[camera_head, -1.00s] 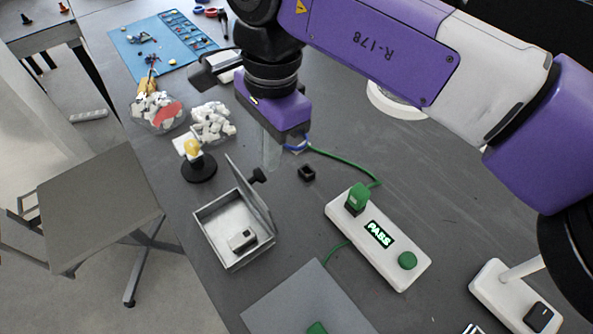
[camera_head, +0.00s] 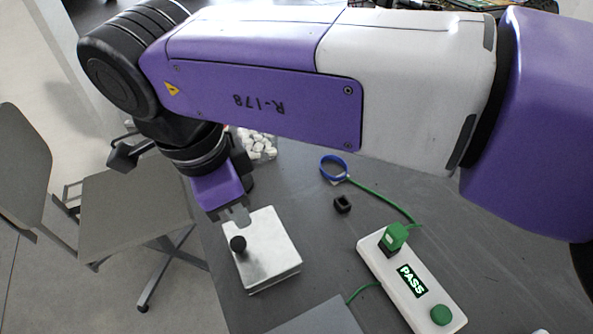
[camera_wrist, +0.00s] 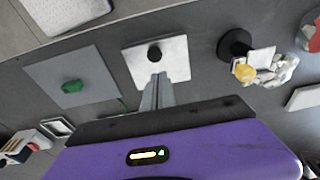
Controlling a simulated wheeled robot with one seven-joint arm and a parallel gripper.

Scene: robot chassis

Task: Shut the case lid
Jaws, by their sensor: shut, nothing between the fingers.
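The metal case (camera_head: 270,262) stands on the grey table in the head view, its lid (camera_head: 272,240) lying flat over the box with a black knob (camera_head: 237,243) on top. The case also shows from above in the wrist view (camera_wrist: 176,62), closed, with its knob (camera_wrist: 154,54). Its inside is hidden. My gripper (camera_head: 240,215) is shut and empty, with its fingertips at the case's far edge in the head view. In the wrist view my gripper (camera_wrist: 157,82) overlaps the lid's edge near the knob; I cannot tell whether it touches.
A white power strip (camera_head: 410,285) reading PASS, with green plugs, lies to the right. A small black block (camera_head: 342,204) and a blue ring (camera_head: 334,167) sit behind it. A grey plate (camera_head: 315,318) is in front.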

